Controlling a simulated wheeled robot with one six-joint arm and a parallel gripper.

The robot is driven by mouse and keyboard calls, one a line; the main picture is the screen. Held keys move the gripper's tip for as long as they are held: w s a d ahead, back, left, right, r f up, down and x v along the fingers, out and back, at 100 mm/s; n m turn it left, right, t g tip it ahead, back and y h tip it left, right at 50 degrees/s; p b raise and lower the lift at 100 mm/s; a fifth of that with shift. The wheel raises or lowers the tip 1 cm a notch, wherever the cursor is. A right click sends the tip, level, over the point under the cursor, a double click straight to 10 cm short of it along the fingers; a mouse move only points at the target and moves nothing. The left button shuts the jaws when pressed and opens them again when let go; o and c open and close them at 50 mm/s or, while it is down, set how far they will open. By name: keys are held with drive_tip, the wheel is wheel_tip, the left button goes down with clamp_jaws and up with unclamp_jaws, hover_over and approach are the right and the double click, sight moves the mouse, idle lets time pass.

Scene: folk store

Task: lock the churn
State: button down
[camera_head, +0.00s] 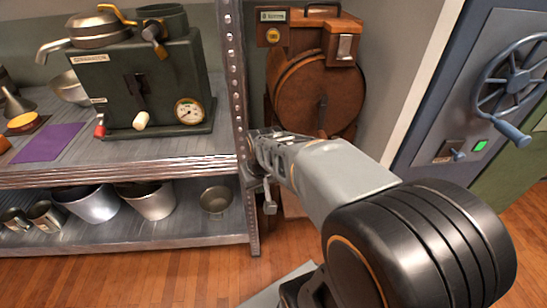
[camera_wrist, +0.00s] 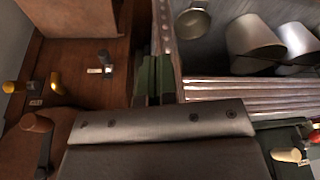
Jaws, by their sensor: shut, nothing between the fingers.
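The churn (camera_head: 303,95), a brown wooden drum in a wooden frame, stands in the gap right of the metal shelf. In the head view a small labelled panel with a yellow knob (camera_head: 272,35) is at its upper left. A pale switch plate (camera_head: 345,47) is at its upper right, and a dark handle hangs on the drum's front. My gripper (camera_head: 256,143) is beside the shelf post, low in front of the churn. It is shut and empty. The wrist view shows its fingers (camera_wrist: 154,78) close to the post. Brown wood with a small lever (camera_wrist: 104,62) lies left of them.
The shelf post (camera_head: 236,110) stands close to my gripper's left. The shelf holds a green machine (camera_head: 150,85), and metal pots (camera_head: 147,198) stand below. A grey panel with a handwheel (camera_head: 511,80) is at right. Wooden floor (camera_head: 150,280) is clear in front.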

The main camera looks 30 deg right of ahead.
drive_tip(key=w+d+r+m+p, duration=0.15)
drive_tip(key=w+d+p, duration=0.25)
drive_tip(key=d, duration=0.5)
drive_tip(key=w+d+m+p, duration=0.2)
drive_tip(key=w+d+p, duration=0.15)
drive_tip(key=d, duration=0.45)
drive_tip(key=shift+h, duration=0.4)
drive_tip(key=b+x, duration=0.1)
drive_tip(key=x, duration=0.3)
drive_tip(key=b+x, duration=0.1)
drive_tip(key=x, duration=0.3)
drive_tip(key=b+x, duration=0.1)
drive_tip(key=x, duration=0.3)
drive_tip(key=shift+w+d+f, duration=0.1)
drive_tip(key=shift+w+d, duration=0.3)
drive_tip(key=shift+w, duration=0.05)
drive_tip(key=shift+w+a+f+b, duration=0.15)
drive_tip(key=shift+f+b, duration=0.25)
drive_tip(key=shift+f, duration=0.6)
drive_tip(key=shift+f+t, duration=0.15)
drive_tip(key=shift+t, duration=0.15)
